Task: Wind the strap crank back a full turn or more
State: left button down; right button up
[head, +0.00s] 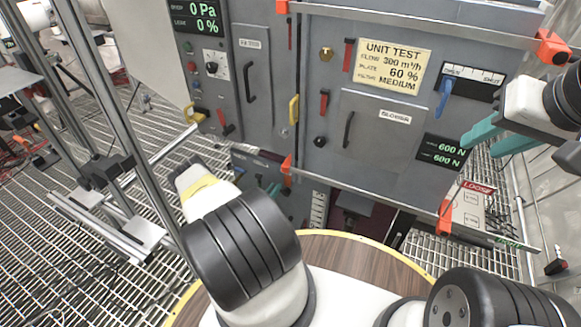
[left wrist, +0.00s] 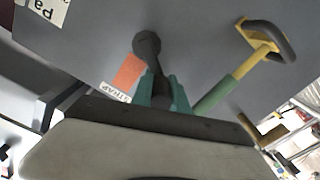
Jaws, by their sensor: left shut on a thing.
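The strap crank (left wrist: 148,45) is dark, with a round hub and a short arm, on a grey panel in the left wrist view. An orange patch and a partly hidden label reading "STRAP" (left wrist: 115,92) are beside it. My left gripper (left wrist: 162,92) has its teal fingers shut on the crank's handle end. In the head view my left gripper (head: 273,189) is low at the cabinet's front, and the crank is not clear there. My right gripper (head: 497,140) has teal fingers apart, with nothing seen between them, in front of the cabinet's right side.
A grey cabinet (head: 385,70) carries a "UNIT TEST" sign, switches, a blue lever (head: 444,98) and a display (head: 443,151) reading 600 N twice. A red "LOOSE" label (head: 478,187) is below right. A yellow bar with a dark loop (left wrist: 262,42) is near the left gripper.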

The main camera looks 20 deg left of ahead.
pick_arm(q)
notch_tip(320, 180, down, 7)
jog(key=n, duration=1.6)
jog(key=shift+d, duration=0.45)
jog(key=shift+s+n, duration=0.1)
jog(key=shift+n, duration=0.2)
jog(key=c, duration=1.3)
grip_release()
jog(key=shift+r, duration=0.1)
jog(key=shift+s, duration=0.1)
jog(key=s, duration=0.7)
jog(key=shift+s+a, duration=0.3)
